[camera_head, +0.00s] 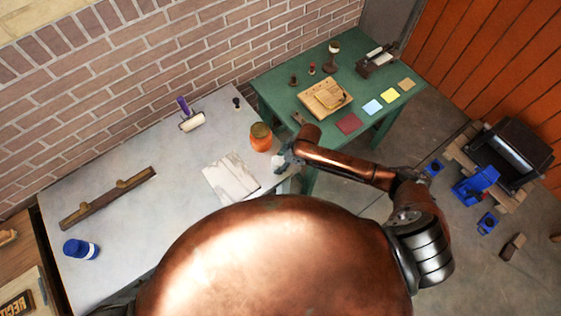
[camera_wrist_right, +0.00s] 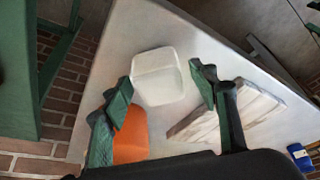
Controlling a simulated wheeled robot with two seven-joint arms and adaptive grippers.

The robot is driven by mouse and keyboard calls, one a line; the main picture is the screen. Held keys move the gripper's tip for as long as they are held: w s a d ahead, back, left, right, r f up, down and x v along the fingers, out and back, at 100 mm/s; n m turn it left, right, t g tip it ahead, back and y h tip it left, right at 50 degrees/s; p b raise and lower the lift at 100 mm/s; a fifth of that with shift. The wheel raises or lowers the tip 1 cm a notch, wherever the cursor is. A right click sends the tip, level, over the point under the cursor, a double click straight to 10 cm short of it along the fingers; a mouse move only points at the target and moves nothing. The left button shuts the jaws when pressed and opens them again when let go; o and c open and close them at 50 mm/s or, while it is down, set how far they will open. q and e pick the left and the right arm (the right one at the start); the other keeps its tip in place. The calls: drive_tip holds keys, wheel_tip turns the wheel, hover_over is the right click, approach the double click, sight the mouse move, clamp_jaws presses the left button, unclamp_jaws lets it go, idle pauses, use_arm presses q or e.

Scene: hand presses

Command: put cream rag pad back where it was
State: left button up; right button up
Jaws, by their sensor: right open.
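The cream rag pad (camera_wrist_right: 157,77) is a pale block with rounded edges on the light grey table (camera_wrist_right: 140,30). In the head view the pad (camera_head: 278,163) shows as a small pale patch near the table's right edge, partly hidden by my right gripper (camera_head: 287,159). In the right wrist view my right gripper (camera_wrist_right: 162,88) is open, with its green-black fingers spread to either side of the pad. The pad lies beyond the fingertips, and I cannot tell whether they touch it. My left gripper is not in view.
An orange jar (camera_head: 261,139) and a white streaked slab (camera_head: 231,178) lie close to the pad. A roller (camera_head: 192,121), a wooden bar (camera_head: 107,197) and a blue tin (camera_head: 81,250) are farther left. The green table (camera_head: 283,83) with coloured squares adjoins behind.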

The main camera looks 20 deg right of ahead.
drive_tip(key=v, duration=1.2)
drive_tip(key=shift+r, duration=0.2)
drive_tip(key=shift+a, duration=0.1)
